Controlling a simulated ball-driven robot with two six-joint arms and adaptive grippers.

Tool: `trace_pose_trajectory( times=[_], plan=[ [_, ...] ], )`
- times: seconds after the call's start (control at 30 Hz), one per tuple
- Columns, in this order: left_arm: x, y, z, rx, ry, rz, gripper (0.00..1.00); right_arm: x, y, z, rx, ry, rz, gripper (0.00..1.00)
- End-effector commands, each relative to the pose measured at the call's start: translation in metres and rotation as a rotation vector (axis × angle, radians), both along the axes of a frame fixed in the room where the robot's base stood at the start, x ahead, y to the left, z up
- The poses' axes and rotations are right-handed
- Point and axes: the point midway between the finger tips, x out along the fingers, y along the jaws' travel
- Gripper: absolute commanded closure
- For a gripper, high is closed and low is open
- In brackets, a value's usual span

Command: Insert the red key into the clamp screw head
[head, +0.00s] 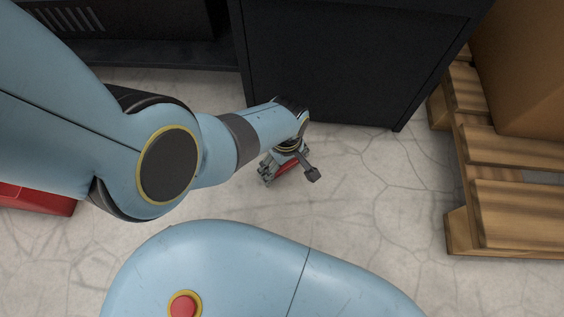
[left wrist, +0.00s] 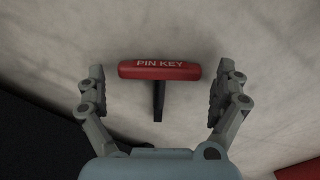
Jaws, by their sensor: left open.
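The red key (left wrist: 159,70) has a red bar handle marked PIN KEY and a dark shaft. In the left wrist view it appears to lie on the pale floor, handle across the gap between my fingers. In the head view a small red part of the key (head: 287,166) shows beside my gripper, the rest hidden. My left gripper (left wrist: 161,84) is open, one finger on each side of the key, with gaps to both handle ends. It also shows in the head view (head: 277,170), low near the floor. The clamp screw head and my right gripper are not in view.
A dark cabinet (head: 330,65) stands just behind my left gripper. A wooden pallet (head: 510,190) with a brown box (head: 522,70) is at the right. A red object (head: 38,199) sits at the left. Cracked pale floor (head: 385,195) is clear between gripper and pallet.

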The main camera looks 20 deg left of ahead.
Motion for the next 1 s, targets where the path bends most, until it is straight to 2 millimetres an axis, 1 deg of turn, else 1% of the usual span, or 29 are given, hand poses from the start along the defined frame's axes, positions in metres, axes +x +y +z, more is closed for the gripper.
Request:
trace_pose_trajectory(
  times=[0.1, 0.27, 0.37, 0.7, 0.73, 1.0],
  plan=[
    [0.0001, 0.0002, -0.0011, 0.0, 0.0, 0.0, 0.0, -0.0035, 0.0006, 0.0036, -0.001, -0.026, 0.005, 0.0],
    [0.0003, 0.0001, -0.0006, 0.001, -0.001, 0.0, 0.0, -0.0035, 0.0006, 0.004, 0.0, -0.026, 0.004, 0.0],
    [0.0003, 0.0001, -0.0006, 0.0, 0.0, 0.0, 0.1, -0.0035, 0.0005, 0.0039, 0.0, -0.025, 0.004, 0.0],
    [0.0002, 0.0, -0.0007, 0.0, 0.0, 0.0, 0.55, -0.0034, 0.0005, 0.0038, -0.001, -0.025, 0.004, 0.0],
    [0.0002, 0.0, -0.0007, 0.0, 0.0, 0.0, 0.58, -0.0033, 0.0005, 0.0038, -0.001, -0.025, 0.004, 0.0],
    [0.0002, 0.0002, 0.0001, -0.001, -0.001, 0.0, 0.58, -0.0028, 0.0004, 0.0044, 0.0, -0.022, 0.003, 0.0]
  ],
)
